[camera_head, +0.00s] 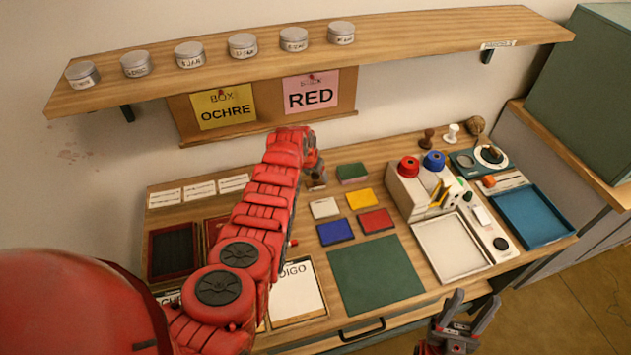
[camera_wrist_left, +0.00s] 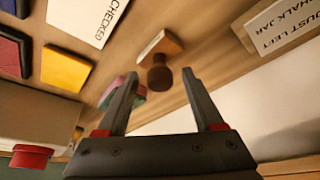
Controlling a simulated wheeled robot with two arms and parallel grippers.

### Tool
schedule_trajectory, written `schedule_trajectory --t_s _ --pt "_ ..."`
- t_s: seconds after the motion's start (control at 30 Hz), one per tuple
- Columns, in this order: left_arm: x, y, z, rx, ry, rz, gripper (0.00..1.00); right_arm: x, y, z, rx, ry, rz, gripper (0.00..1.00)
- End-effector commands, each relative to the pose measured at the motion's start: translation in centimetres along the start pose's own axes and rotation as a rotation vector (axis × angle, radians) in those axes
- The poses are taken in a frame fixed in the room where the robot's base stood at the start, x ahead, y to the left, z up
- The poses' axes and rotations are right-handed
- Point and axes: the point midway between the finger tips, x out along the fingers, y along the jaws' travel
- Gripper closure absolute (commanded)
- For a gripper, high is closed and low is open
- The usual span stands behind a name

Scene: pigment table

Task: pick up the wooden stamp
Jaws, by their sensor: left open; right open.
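A wooden stamp with a dark brown knob and a lighter block base (camera_wrist_left: 163,46) shows in the left wrist view, beyond and between my left fingertips. In the head view a small brown part of it (camera_head: 318,184) shows just below my left gripper, mostly hidden by it. My left gripper (camera_head: 313,165) is open and empty over the back middle of the table; its spread fingers also show in the left wrist view (camera_wrist_left: 160,78). My right gripper (camera_head: 461,307) is open and empty in front of the table's front edge, far from the stamp.
A green block (camera_head: 352,172) lies close right of the left gripper. White, yellow, blue and red pads lie nearer. A shelf (camera_head: 400,35) with several tins overhangs the back.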

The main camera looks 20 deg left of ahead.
Motion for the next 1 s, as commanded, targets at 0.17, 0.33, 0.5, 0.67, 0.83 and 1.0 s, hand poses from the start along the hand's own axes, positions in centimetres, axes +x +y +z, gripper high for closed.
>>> schedule_trajectory --t_s 0.17,0.33,0.5,0.67,0.83,1.0 --pt "0.10 -0.04 -0.14 0.002 0.004 -0.003 0.31 0.05 0.00 -0.01 0.000 0.000 0.000 0.50" --pt "0.12 -0.03 -0.12 0.002 0.004 -0.002 0.31 0.05 0.00 -0.01 0.000 0.000 0.000 0.50" --pt "0.14 -0.01 -0.09 0.001 0.003 -0.002 0.60 0.04 0.00 -0.01 0.000 0.000 0.000 0.50" --pt "0.13 -0.01 -0.08 0.001 0.003 -0.002 0.89 0.04 0.00 -0.01 0.000 0.000 0.000 0.50" --pt "0.14 0.00 -0.07 0.001 0.003 -0.002 1.00 0.05 0.00 -0.01 0.000 0.000 0.000 0.50" --pt "0.14 0.00 -0.07 0.001 0.003 -0.002 1.00 0.05 0.00 -0.01 0.000 0.000 0.000 0.50"
